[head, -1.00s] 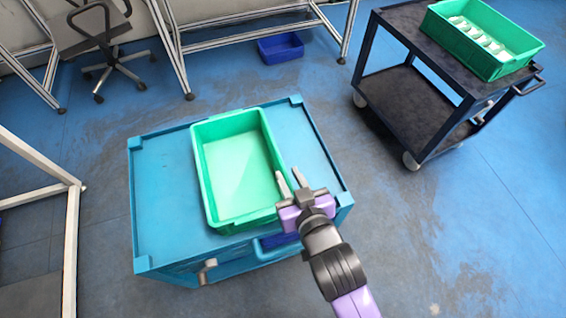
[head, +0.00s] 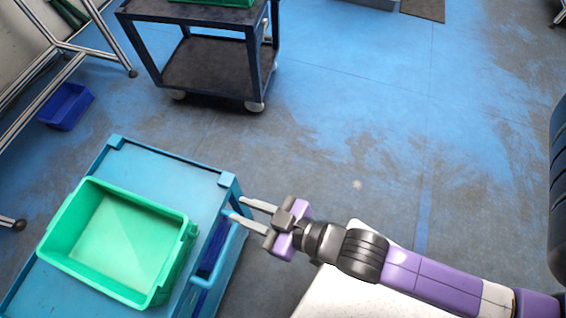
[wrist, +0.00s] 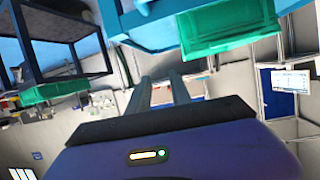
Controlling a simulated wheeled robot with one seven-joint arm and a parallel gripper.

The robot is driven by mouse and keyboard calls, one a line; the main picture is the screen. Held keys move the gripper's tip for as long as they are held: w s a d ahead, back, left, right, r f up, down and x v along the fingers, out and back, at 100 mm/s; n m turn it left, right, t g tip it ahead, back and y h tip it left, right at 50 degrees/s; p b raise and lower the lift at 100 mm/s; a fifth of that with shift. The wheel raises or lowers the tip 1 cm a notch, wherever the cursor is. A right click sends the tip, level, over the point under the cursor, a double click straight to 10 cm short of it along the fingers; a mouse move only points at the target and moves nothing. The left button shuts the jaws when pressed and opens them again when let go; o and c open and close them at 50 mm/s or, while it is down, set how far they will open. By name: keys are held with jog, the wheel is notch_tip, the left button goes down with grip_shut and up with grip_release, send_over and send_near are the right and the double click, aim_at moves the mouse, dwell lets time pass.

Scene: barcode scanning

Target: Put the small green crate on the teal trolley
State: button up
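A green crate (head: 118,238), empty inside, sits on top of the teal trolley (head: 158,170) at the lower left of the head view. Both also show in the wrist view, tilted at the top: the crate (wrist: 228,28) and the trolley (wrist: 152,30). My gripper (head: 236,208) is open and empty, its two fingers apart. It shows to the right of the crate, by the trolley's right corner, apart from the crate.
A dark trolley (head: 210,62) stands behind, carrying another green crate (head: 212,2) cut off by the frame edge. A blue bin (head: 66,106) is on the floor under a metal-framed bench at left. The floor at centre right is open.

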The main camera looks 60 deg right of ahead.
jog(key=s+d+r+h, duration=0.1)
jog(key=s+d+r, duration=0.2)
jog(key=s, duration=0.4)
jog(key=s+d+r+m+t+h, duration=0.1)
jog(key=s+d+r, duration=0.3)
jog(key=s, duration=0.3)
jog(key=shift+d+r+m, duration=0.2)
jog(key=shift+r+m, duration=0.1)
jog(key=shift+r, duration=0.5)
notch_tip(320, 180, up, 5)
jog(key=p, duration=0.5)
jog(key=shift+r, duration=0.1)
